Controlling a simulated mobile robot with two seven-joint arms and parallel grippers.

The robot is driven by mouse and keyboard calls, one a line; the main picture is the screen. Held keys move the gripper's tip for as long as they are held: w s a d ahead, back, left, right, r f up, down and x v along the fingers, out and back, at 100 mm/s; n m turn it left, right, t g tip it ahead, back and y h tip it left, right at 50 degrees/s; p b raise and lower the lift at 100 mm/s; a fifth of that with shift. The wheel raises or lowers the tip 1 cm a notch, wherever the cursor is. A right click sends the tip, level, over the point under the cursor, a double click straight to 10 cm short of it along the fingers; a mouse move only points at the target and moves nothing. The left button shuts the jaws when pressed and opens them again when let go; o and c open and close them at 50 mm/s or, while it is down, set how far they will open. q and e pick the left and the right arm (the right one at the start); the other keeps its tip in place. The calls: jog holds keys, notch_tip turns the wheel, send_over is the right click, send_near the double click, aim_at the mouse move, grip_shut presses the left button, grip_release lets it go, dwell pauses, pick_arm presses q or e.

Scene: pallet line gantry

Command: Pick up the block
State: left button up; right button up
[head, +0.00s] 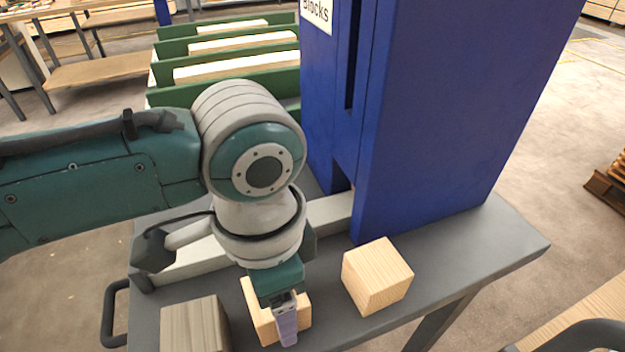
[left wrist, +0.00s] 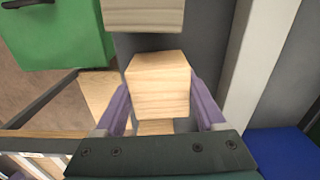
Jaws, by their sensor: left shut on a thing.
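A light wooden block (head: 262,322) is at the front middle of the grey cart top, partly hidden behind my left gripper (head: 286,322). In the left wrist view the block (left wrist: 160,92) sits between the two purple fingers of my left gripper (left wrist: 162,104), which is shut on it. I cannot tell whether the block touches the cart top. A second light wooden block (head: 377,275) stands to its right, and a greyer wooden block (head: 192,325) stands to its left. The greyer block also shows at the top of the left wrist view (left wrist: 143,15). My right gripper is not in view.
A tall blue dispenser (head: 430,110) labelled "Blocks" rises from the cart top (head: 480,235) behind the blocks. Green dividers (head: 165,97) with pale boards stand behind. A black handle (head: 110,315) is at the cart's left edge. The cart's right end is clear.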

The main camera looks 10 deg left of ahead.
pick_arm(q)
notch_tip(320, 180, up, 20)
jog(key=p, duration=0.5)
dwell(0.6)
